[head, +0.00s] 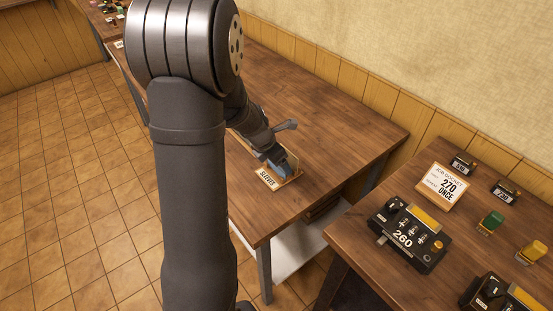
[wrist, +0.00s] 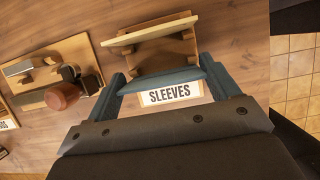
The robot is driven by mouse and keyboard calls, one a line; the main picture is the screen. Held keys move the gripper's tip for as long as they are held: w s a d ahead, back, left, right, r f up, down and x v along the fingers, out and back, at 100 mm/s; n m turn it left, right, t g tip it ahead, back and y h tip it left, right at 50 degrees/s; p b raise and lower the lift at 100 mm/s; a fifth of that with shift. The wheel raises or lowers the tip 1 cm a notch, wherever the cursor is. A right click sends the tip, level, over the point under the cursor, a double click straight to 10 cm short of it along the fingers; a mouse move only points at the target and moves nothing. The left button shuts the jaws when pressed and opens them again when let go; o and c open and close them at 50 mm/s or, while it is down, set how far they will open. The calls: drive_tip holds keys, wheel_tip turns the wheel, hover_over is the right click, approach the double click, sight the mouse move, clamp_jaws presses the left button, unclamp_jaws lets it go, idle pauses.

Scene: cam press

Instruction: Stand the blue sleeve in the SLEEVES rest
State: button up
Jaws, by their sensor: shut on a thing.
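The SLEEVES rest is a light wooden stand with a white label (wrist: 169,92); its back board (wrist: 150,33) shows beyond the sleeve in the wrist view. The blue sleeve (wrist: 165,80) lies between my two fingers, right behind the label. My gripper (wrist: 161,70) is shut on the sleeve, with a finger at each end of it. In the head view my gripper (head: 276,157) is down at the rest (head: 292,180) near the table's front edge. Whether the sleeve touches the rest's floor cannot be told; my fingers and wrist hide part of it.
Left of the rest in the wrist view is another wooden stand (wrist: 50,75) with a brown round-ended piece and metal parts. In the head view a second table at right holds a black device marked 260 (head: 404,238) and a job docket (head: 443,187). The tabletop beyond is clear.

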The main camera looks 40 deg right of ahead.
drive_tip(key=shift+f, duration=0.2)
drive_tip(key=o, duration=1)
drive_tip(key=shift+c, duration=0.2)
drive_tip(key=shift+r, duration=0.15)
drive_tip(key=shift+r, duration=3.4)
drive_tip(key=shift+f, duration=0.1)
wheel_tip(320, 180, down, 7)
drive_tip(key=shift+r, duration=0.1)
